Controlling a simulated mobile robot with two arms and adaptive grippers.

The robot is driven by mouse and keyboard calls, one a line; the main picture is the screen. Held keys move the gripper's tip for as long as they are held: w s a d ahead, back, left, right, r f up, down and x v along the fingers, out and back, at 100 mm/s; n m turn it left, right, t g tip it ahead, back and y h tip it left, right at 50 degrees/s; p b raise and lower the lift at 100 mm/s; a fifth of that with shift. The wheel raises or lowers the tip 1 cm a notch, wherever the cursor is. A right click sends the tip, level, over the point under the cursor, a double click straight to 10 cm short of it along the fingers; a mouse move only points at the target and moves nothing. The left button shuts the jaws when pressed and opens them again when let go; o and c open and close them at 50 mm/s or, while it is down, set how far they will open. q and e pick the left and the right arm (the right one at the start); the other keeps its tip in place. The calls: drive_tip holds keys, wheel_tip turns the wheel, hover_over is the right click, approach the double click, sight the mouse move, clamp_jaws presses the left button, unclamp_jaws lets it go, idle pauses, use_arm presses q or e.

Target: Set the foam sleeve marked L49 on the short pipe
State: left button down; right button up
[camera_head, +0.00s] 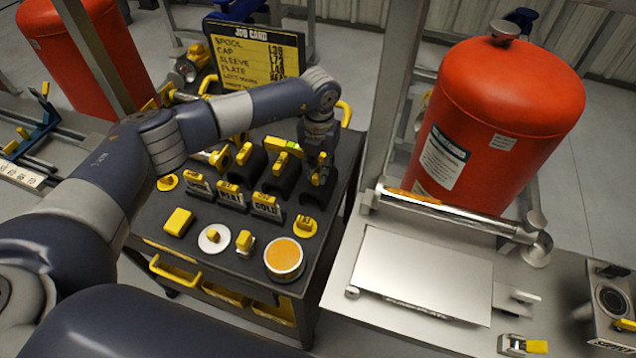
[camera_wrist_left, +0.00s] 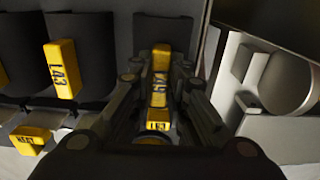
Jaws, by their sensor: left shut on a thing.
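The foam sleeve marked L49 (camera_wrist_left: 160,75) is dark, with a yellow tab on top; in the head view it is the rightmost of the row of sleeves (camera_head: 318,190). My left gripper (camera_head: 319,170) reaches down over it from above. In the left wrist view my gripper's fingers (camera_wrist_left: 160,105) are closed on the yellow tab. The sleeve still appears to sit on the cart; any gap below it is hidden. A silver pipe (camera_head: 450,213) with an orange strip lies along the right bench; I cannot tell whether it is the short pipe. My right gripper is out of view.
A sleeve marked L43 (camera_wrist_left: 62,68) stands just left of the held one. The dark cart (camera_head: 205,258) holds labelled blocks, a round tin (camera_head: 284,259) and other yellow-tabbed parts. A job card (camera_head: 262,60) stands behind. A red tank (camera_head: 500,120) rises behind the right bench.

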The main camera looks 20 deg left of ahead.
use_arm(q)
drive_tip(key=shift+r+p, duration=1.85)
drive_tip(key=shift+r, duration=1.5)
